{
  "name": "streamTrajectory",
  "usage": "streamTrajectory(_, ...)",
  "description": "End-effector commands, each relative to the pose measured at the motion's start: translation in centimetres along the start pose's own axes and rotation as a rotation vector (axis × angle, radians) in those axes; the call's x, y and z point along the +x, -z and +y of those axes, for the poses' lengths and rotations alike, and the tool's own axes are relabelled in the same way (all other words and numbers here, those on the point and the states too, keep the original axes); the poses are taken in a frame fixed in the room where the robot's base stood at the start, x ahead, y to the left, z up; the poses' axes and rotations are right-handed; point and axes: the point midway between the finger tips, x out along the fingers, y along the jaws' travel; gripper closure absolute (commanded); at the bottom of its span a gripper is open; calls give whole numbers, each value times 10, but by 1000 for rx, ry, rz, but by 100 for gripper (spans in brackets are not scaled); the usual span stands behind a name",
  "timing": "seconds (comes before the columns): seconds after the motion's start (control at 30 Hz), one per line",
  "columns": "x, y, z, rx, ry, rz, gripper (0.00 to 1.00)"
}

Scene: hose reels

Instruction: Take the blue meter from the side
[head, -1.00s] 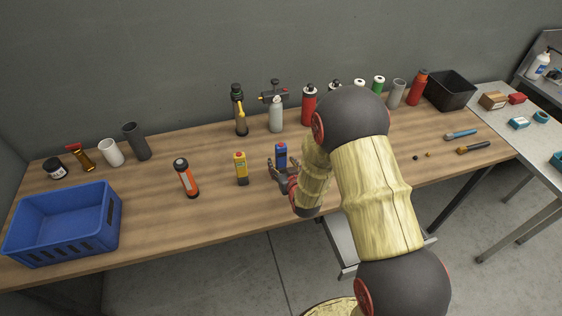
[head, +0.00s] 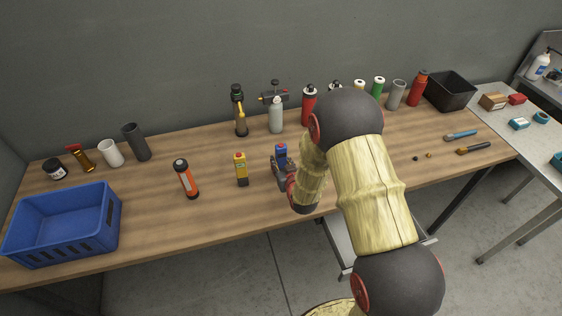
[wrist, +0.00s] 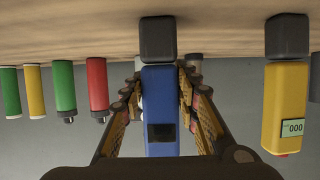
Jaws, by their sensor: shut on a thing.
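The blue meter (head: 281,151) stands upright on the wooden table near its middle, and its blue body with a dark screen fills the centre of the wrist view (wrist: 160,112). My gripper (head: 280,166) is at the meter from the side, low over the table. In the wrist view its two fingers (wrist: 161,85) lie on either side of the meter and are shut on it. The meter's dark end (wrist: 157,38) meets the table there. The fingers and wrist hide part of the meter's lower half in the head view.
A yellow meter (head: 241,169) stands close to the left, and it also shows in the wrist view (wrist: 284,105). An orange-and-black flashlight (head: 186,179) is farther left, near a blue crate (head: 62,251). Bottles and cylinders line the back. The table's front edge is close.

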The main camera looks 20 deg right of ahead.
Motion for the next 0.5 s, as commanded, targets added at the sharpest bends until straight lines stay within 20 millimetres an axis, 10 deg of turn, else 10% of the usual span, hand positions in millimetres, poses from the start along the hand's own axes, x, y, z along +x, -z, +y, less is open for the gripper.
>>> streamTrajectory(0.5,0,0,0,0,0,0,97)
